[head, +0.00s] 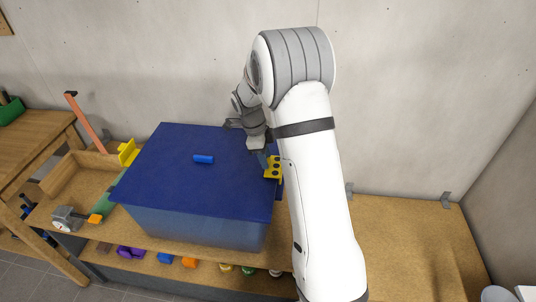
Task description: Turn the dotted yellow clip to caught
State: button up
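A blue box (190,223) with a dark blue lid (165,180) stands on the wooden bench. A small blue cylindrical handle (203,159) sits on the lid. The dotted yellow clip (273,168), yellow with dark dots, is at the right edge of the lid. My arm hides part of its right side, and I cannot tell whether it is caught. My gripper (257,148) points down just above and to the left of the clip, near the lid's back right corner. Its fingertips are small and partly hidden, so I cannot tell whether they are open or touch the clip.
Several coloured objects sit on the shelf below. The bench (410,240) right of my arm is clear. A concrete wall stands behind.

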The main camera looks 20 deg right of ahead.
jog(key=o, duration=0.3)
jog(key=shift+o, duration=0.2)
jog(key=b+v, duration=0.2)
jog(key=v, duration=0.5)
jog(key=shift+r, duration=0.4)
jog(key=shift+a, duration=0.1)
